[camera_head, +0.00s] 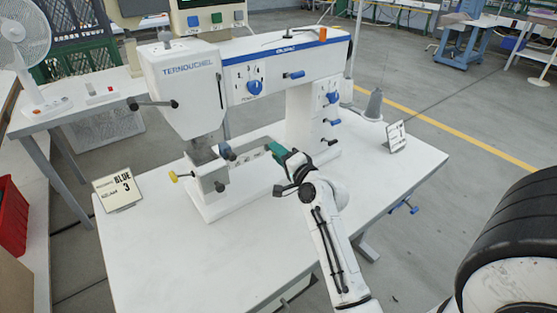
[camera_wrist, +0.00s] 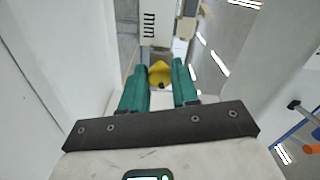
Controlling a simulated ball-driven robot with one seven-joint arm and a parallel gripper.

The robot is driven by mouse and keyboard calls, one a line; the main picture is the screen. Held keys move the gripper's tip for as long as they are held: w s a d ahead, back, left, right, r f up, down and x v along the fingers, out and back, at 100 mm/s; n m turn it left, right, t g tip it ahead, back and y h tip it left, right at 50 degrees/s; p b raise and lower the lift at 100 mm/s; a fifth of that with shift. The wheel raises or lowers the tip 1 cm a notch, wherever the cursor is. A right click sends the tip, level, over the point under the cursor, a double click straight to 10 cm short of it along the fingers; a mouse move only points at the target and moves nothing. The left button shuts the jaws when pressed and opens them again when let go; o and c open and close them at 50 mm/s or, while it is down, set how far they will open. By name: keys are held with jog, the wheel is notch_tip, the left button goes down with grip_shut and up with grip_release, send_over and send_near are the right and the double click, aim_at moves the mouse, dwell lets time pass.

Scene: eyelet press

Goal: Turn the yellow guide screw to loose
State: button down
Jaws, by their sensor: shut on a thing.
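In the wrist view, a yellow guide screw (camera_wrist: 160,72) with a rounded head sits between the two green fingers of my gripper (camera_wrist: 160,78). The gripper is shut on it. A pale plate marked "mm" (camera_wrist: 149,25) is just beyond the screw. In the head view, my gripper (camera_head: 281,151) reaches the right end of the guide frame at the press base, and the screw between its fingers is hidden. Another yellow knob (camera_head: 174,177) sticks out at the left front of the press, well away from my gripper. I cannot tell the screw's turn angle.
The white press (camera_head: 180,85) stands on a white table (camera_head: 150,265). A sign "BLUE 3" (camera_head: 117,188) stands at the left, a smaller card (camera_head: 396,137) at the right. The front of the table is clear.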

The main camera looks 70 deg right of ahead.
jog(key=shift+f+n+b, duration=0.2)
jog(key=shift+n+b, duration=2.4)
jog(key=shift+n, duration=1.1)
jog(key=c, duration=0.9)
grip_release()
jog(key=shift+r, duration=0.1)
jog(key=v, duration=1.1)
jog(key=shift+d+b, duration=0.15)
jog(key=shift+b, duration=0.2)
jog(key=shift+r, duration=0.1)
